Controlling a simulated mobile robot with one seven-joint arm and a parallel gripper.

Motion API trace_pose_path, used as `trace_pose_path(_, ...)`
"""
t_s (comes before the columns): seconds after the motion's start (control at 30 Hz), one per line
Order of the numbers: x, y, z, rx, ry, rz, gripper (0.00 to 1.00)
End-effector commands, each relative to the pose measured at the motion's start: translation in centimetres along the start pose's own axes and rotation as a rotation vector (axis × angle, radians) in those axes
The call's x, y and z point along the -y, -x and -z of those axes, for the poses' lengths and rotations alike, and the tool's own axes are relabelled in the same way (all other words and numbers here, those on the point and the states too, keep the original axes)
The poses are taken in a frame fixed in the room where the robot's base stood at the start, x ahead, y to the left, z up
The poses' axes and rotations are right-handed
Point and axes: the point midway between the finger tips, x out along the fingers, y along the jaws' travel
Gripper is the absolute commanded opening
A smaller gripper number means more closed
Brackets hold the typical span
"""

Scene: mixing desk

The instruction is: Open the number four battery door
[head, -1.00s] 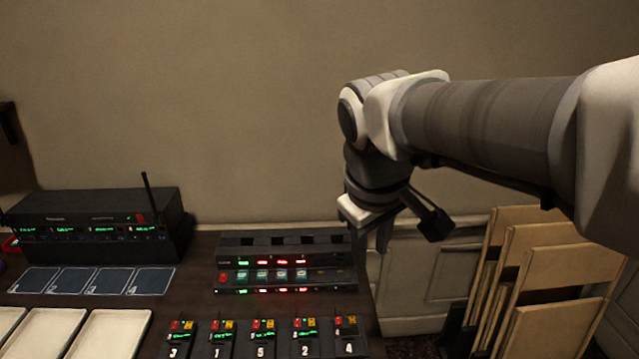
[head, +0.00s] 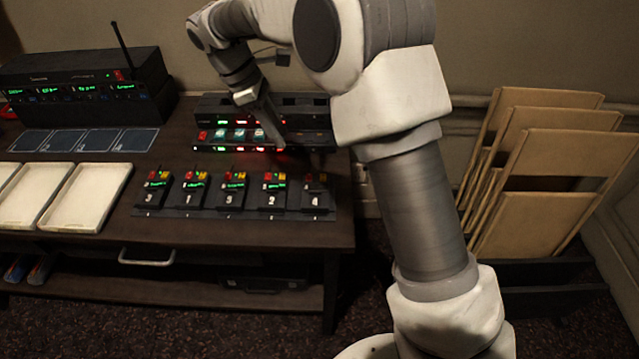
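Several dark bodypacks stand in a row on the desk. The number four pack (head: 316,196) is at the right end, with a white 4 on its front and red and yellow parts on top. No green screen shows on it, unlike the others. I cannot make out its battery door, which looks neither clearly open nor shut. My gripper (head: 276,138) points down in front of the charger (head: 318,121), above and behind the pack row and to the left of pack four. It appears apart from the packs. Its finger gap is too small to judge.
The charger has lit red and green displays and several teal batteries. White trays (head: 91,195), dark numbered cards (head: 122,140) and a receiver with an antenna (head: 85,88) are at left. The desk's right edge is close to pack four.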

Motion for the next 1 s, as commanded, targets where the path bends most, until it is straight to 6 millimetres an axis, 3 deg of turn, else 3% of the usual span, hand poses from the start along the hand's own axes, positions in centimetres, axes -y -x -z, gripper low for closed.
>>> trace_pose_path(0.27, -0.1, -2.9, 0.4, 0.007, 0.014, 0.005, 0.38)
trace_pose_path(0.7, 0.0, -12.4, 0.3, 0.007, 0.013, 0.006, 0.38)
trace_pose_path(1.0, 0.0, -16.9, 0.3, 0.006, 0.013, 0.003, 0.38)
